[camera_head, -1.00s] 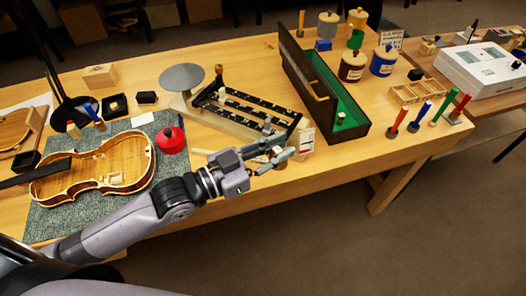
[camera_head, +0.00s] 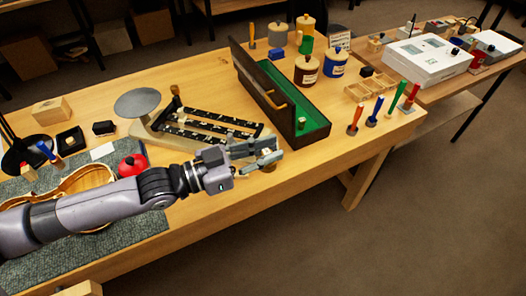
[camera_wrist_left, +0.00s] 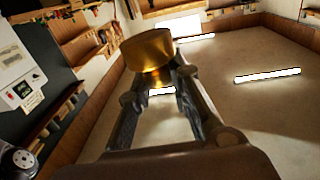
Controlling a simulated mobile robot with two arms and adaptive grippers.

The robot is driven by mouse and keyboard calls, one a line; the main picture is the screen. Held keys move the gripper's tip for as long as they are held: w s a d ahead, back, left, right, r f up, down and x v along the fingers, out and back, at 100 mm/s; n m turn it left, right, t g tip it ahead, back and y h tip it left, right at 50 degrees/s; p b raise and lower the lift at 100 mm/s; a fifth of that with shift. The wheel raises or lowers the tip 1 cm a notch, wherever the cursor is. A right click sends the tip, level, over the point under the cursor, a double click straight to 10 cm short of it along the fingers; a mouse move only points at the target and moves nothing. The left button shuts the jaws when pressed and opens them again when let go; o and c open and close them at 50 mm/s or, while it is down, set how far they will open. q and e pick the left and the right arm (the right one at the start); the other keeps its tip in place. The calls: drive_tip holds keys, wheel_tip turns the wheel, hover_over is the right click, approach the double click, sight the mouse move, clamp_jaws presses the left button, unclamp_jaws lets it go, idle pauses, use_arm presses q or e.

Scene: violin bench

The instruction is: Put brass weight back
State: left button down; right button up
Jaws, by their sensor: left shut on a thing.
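The brass weight (camera_wrist_left: 148,55) is a short, gold-coloured cylinder held at the fingertips of my left gripper in the left wrist view. In the head view my left gripper (camera_head: 268,155) is shut on it, just in front of the right end of the balance, and the fingers mostly hide the weight. The long dark case (camera_head: 262,92) with a green lining (camera_head: 314,124) stands open behind and to the right of the gripper. A small brass piece (camera_head: 301,121) sits inside its near end. My right gripper is not in view.
The balance (camera_head: 205,125) with its grey pan (camera_head: 137,103) stands left of the case. Coloured-handled tools (camera_head: 374,110) stand at the table's right edge.

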use_arm(q)
drive_tip(key=shift+r+m+g, duration=0.15)
drive_tip(key=shift+m+g, duration=0.25)
drive_tip(key=shift+a+g+h, duration=0.4)
drive_tip(key=shift+g, duration=0.1)
drive_tip(key=shift+s+a+m+g+h, duration=0.2)
drive_tip(key=shift+a+m+g, duration=0.15)
drive_tip(key=shift+m+g, duration=0.4)
drive_tip(key=shift+s+a+m+g+h, duration=0.2)
drive_tip(key=shift+a+m+g, duration=0.25)
drive_tip(key=shift+g, duration=0.55)
drive_tip(key=shift+s+a+m+g+h, duration=0.1)
drive_tip(key=shift+a+m+g+h, duration=0.15)
drive_tip(key=shift+m+g, duration=0.55)
